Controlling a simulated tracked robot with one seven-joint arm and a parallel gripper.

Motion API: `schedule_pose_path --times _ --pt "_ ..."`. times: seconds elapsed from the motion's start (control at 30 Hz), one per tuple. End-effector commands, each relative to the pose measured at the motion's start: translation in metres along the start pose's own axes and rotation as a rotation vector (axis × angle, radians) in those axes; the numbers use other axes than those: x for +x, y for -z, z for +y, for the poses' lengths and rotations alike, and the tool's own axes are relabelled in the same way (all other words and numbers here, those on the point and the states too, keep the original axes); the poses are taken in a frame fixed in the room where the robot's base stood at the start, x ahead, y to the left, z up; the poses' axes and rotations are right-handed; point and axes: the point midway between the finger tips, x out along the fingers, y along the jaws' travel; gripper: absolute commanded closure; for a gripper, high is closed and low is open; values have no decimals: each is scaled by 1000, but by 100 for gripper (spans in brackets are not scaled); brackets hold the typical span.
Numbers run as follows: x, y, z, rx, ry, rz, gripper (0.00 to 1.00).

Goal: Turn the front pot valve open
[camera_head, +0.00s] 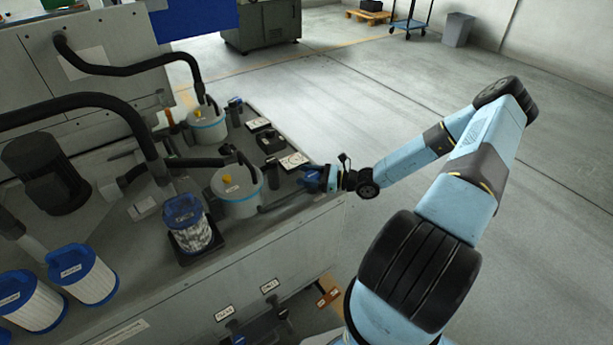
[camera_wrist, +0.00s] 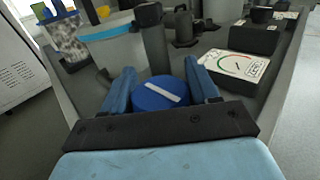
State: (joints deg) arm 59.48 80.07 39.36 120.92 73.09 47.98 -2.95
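In the wrist view a round blue valve knob (camera_wrist: 160,93) with a white line slanting across its top sits between the two blue fingers of my gripper (camera_wrist: 161,80). One finger is on each side of it, close to its rim. Whether they press on the knob I cannot tell. In the head view my gripper (camera_head: 322,180) is at the right front edge of the machine bench, beside the front pot (camera_head: 238,192), a pale blue-banded vessel with a yellow cap. The gripper hides most of the knob there.
A white dial gauge (camera_wrist: 236,66) on a dark block stands close to my right finger. A rear pot (camera_head: 207,126) stands further back. Open floor (camera_head: 330,95) lies beyond the bench on the right.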

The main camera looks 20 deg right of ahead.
Motion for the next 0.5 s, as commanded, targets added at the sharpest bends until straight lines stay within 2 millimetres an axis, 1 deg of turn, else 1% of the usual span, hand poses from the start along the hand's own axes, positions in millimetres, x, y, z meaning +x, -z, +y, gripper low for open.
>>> schedule_pose_path --times 0.03,0.2,0.27,0.5 --pt "0 0 0 0 0 0 50" --pt "0 0 0 0 0 0 67" --pt "3 0 2 2 0 -1 71" --pt "0 0 1 -1 -26 1 71"
